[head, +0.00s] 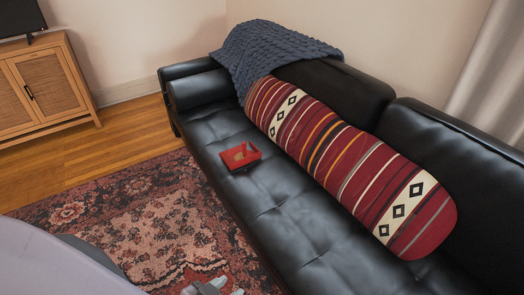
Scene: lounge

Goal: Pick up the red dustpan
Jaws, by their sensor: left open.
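A small red dustpan (240,155) lies on the black leather seat of the sofa, near its front edge. A tan or gold patch shows on it. My left gripper (222,286) is at the bottom edge of the head view, partly cut off, with its fingers apart and nothing seen between them. It is well apart from the dustpan, nearer to me and lower in the picture. My right gripper is not in view.
The black sofa (300,225) runs diagonally across the view. A long striped cushion (345,160) leans along its back, and a blue-grey knitted blanket (265,50) covers its far corner. A patterned rug (120,220) lies in front. A wooden cabinet (45,90) stands far left.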

